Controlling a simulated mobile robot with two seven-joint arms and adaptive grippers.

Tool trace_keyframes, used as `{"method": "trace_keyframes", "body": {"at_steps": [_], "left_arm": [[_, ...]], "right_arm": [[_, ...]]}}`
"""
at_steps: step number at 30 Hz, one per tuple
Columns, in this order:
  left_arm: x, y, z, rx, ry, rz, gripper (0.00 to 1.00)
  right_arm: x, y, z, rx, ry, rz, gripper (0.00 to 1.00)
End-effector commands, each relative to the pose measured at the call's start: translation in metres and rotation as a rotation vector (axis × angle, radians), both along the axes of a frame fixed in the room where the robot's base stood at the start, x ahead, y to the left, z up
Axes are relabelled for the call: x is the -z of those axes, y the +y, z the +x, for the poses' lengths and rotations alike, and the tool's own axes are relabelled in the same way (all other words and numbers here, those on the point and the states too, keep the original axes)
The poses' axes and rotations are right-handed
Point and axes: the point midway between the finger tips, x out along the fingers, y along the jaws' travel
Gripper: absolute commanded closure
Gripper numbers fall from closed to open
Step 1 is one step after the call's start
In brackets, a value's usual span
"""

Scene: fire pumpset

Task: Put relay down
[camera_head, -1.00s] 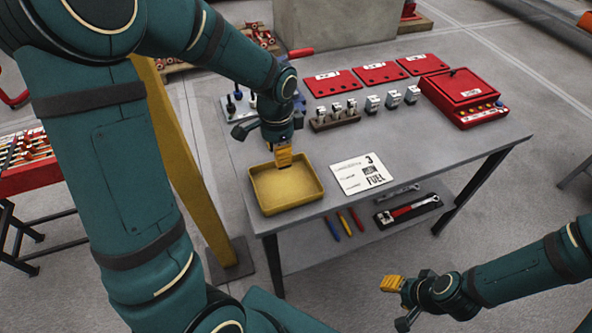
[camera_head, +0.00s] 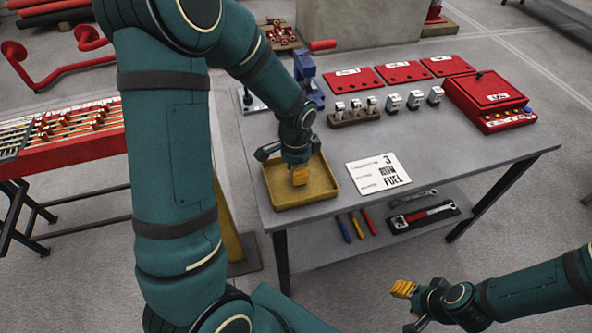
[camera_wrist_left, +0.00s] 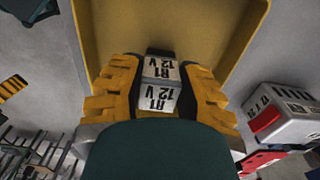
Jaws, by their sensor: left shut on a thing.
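My left gripper (camera_head: 299,178) is over the yellow tray (camera_head: 325,191) at the near left of the table, fingers pointing down. In the left wrist view, the gripper (camera_wrist_left: 160,90) is shut on a small pale relay (camera_wrist_left: 160,70) marked R1 12 V. The tray (camera_wrist_left: 225,18) lies beyond it; I cannot tell whether the relay touches its floor. The held relay is hidden in the head view. My right gripper (camera_head: 403,288) is in front of the table with no object visible in it; its finger gap cannot be made out.
A printed card (camera_head: 378,172) lies right of the tray. Behind it are a relay holder (camera_head: 354,115), several loose relays (camera_head: 414,99), red panels (camera_head: 404,72) and a red box (camera_head: 492,93). Tools lie on the lower shelf (camera_head: 330,252). A red rack (camera_head: 70,140) stands left.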

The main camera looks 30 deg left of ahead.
Motion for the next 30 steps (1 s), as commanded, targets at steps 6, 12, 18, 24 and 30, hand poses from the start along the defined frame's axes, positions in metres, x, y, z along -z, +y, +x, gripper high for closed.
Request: {"method": "trace_keyframes", "body": {"at_steps": [6,12,18,24,30], "left_arm": [[0.001,0.000,0.000,0.000,-0.001,0.000,1.00],[0.002,0.000,0.000,0.001,-0.001,0.000,0.41],[0.001,0.000,0.000,0.001,-0.001,0.000,0.41],[-0.010,0.000,0.001,0.000,-0.005,0.000,0.41],[-0.049,0.000,0.002,0.001,-0.007,0.001,0.41]], "right_arm": [[0.001,0.000,0.000,0.000,0.000,0.000,0.53],[0.001,0.000,0.000,0.000,-0.001,0.000,0.53],[0.001,0.000,0.000,0.000,-0.001,0.000,0.53],[-0.004,0.000,0.000,0.000,0.001,0.000,0.53],[-0.016,0.000,-0.003,-0.001,0.006,0.001,0.53]]}}
